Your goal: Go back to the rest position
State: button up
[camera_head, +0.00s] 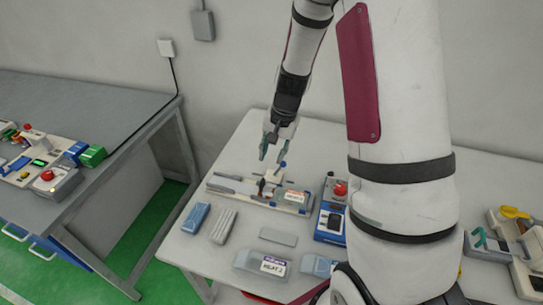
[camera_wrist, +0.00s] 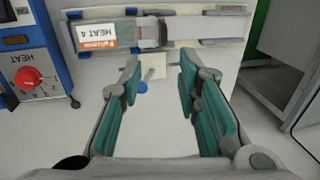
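My gripper (camera_head: 273,152) hangs above the white table (camera_head: 185,250), over the back of a long grey fixture (camera_head: 235,188) with a small white block and a blue-knobbed lever (camera_head: 283,164) on it.
A blue box with a red knob (camera_head: 333,208) stands right of the fixture. Blue and grey blocks (camera_head: 196,218), a flat grey piece (camera_head: 278,236) and a labelled grey case (camera_head: 262,264) lie in front. Another workbench (camera_head: 110,105) stands left; a parts tray (camera_head: 490,243) lies right.

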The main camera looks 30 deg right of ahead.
jog(key=shift+r, duration=0.1)
dwell(0.3)
jog(key=s+a+r+n+t, duration=0.1)
jog(key=s+a+r+n, duration=0.2)
jog(key=r, duration=0.4)
jog(key=s+a+r+n+t, duration=0.1)
jog(key=s+a+r+n, duration=0.15)
jog(key=s+r, duration=0.35)
jog(key=s+a+r+n+t, duration=0.1)
jog(key=s+a+r, duration=0.25)
jog(key=r, duration=0.55)
jog(key=s+a+r+n+t+h+b, duration=0.1)
jog(key=s+r+n, duration=0.2)
jog(key=s, duration=0.6)
jog(key=shift+h, duration=0.3)
